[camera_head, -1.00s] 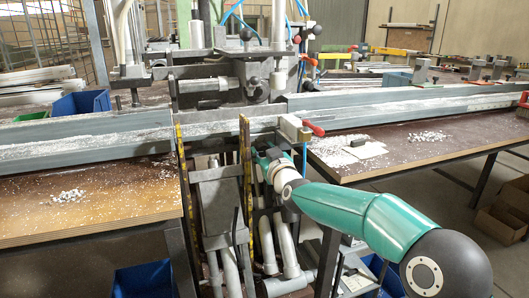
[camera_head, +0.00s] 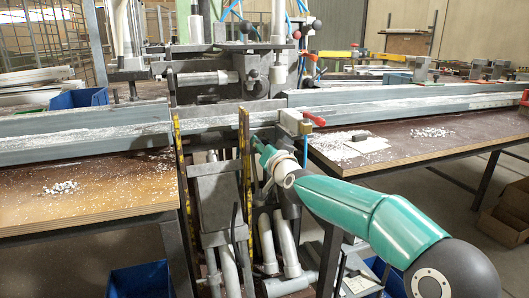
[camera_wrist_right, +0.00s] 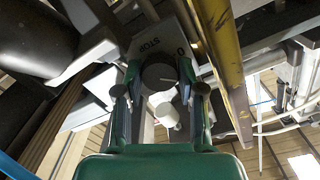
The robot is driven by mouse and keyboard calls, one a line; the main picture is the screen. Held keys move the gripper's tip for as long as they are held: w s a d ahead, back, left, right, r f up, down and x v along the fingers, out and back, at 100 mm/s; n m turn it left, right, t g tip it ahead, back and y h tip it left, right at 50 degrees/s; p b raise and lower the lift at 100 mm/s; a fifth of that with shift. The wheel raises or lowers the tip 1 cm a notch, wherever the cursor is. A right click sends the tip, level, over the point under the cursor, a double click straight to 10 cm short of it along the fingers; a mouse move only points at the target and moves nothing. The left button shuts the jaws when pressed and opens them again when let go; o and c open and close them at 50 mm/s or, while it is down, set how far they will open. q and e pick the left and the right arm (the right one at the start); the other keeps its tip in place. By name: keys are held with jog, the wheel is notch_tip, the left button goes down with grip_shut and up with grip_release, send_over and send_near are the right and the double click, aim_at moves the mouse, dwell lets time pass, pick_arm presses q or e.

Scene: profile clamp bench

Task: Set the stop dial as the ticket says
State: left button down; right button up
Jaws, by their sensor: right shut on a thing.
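The stop dial (camera_wrist_right: 160,75) is a dark round knob with a pale pointer line, below a grey plate (camera_wrist_right: 166,42) marked "STOP" and "0" in the right wrist view. My right gripper (camera_wrist_right: 160,88) has a finger on each side of the dial and is shut on it. In the head view my right gripper (camera_head: 262,150) reaches under the profile rail beside a yellow upright strip, and the dial is hidden there. My left gripper is not in view.
A long grey profile (camera_head: 85,138) runs across the benches. A clamp with a red handle (camera_head: 314,119) stands just above my right gripper. A yellow strip (camera_wrist_right: 222,65) stands close beside my right gripper. White chips (camera_head: 62,187) lie on the left bench (camera_head: 110,205).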

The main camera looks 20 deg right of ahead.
jog(key=shift+f+m+b, duration=0.2)
jog(key=shift+m+b, duration=1.05)
jog(key=shift+m, duration=3.5)
jog(key=shift+f+m+b, duration=0.25)
jog(key=shift+m+b, duration=1)
jog(key=shift+m, duration=3.45)
jog(key=shift+f+m+b, duration=0.2)
jog(key=shift+m+b, duration=1.05)
jog(key=shift+m, duration=3.5)
jog(key=o, duration=0.9)
jog(key=shift+c, duration=0.2)
jog(key=shift+r, duration=0.25)
jog(key=shift+s, duration=0.1)
